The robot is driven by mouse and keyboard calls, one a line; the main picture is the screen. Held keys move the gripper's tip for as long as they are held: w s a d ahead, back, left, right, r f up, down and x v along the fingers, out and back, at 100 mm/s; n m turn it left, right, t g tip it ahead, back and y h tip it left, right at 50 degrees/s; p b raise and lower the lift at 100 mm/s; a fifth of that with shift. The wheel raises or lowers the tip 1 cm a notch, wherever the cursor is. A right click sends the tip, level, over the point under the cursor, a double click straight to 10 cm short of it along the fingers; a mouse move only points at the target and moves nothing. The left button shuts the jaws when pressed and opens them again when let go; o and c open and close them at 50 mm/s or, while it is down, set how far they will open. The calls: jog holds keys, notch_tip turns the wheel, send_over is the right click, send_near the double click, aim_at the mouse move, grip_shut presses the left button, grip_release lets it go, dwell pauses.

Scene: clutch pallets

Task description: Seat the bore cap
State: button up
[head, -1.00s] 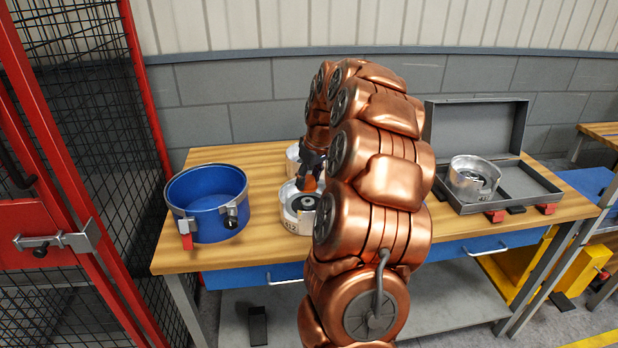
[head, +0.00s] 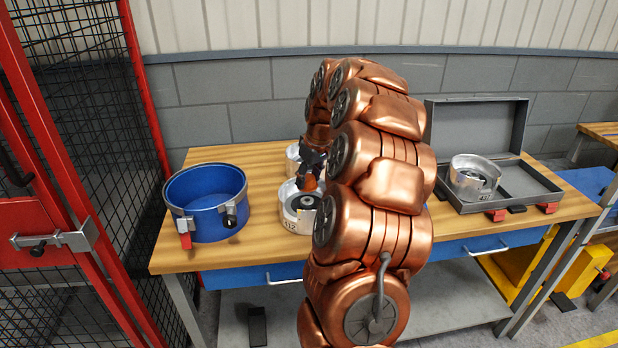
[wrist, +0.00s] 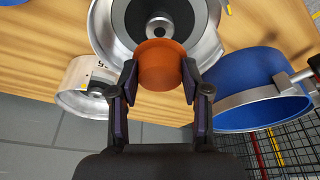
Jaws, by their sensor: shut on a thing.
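My gripper (wrist: 159,82) is shut on an orange bore cap (wrist: 159,66), with a finger on each side of it. In the wrist view the cap overlaps the near part of a silver round housing (wrist: 212,45) with a dark ring and a small central bore (wrist: 158,27). I cannot tell whether the cap touches the housing. In the head view the orange cap (head: 311,183) shows above the front housing (head: 291,221), marked with a number, and my arm hides part of both.
A blue pot (head: 205,232) with clamps stands left on the wooden bench (head: 265,243). Another housing (head: 292,155) stands behind the front one. At right an open grey case (head: 532,192) holds a silver housing (head: 474,182). A red mesh cage (head: 150,100) is at left.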

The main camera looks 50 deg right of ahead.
aim_at(309, 201)
jog(key=shift+f+b, duration=1.55)
jog(key=shift+f, duration=0.95)
dwell(1.1)
dwell(0.3)
jog(key=o, duration=0.9)
jog(key=shift+o, duration=0.2)
jog(key=o, duration=0.4)
jog(key=shift+c, duration=0.2)
jog(key=shift+r, duration=0.1)
jog(key=shift+r+p, duration=0.6)
jog(key=shift+r, duration=2.85)
jog(key=shift+a, duration=0.1)
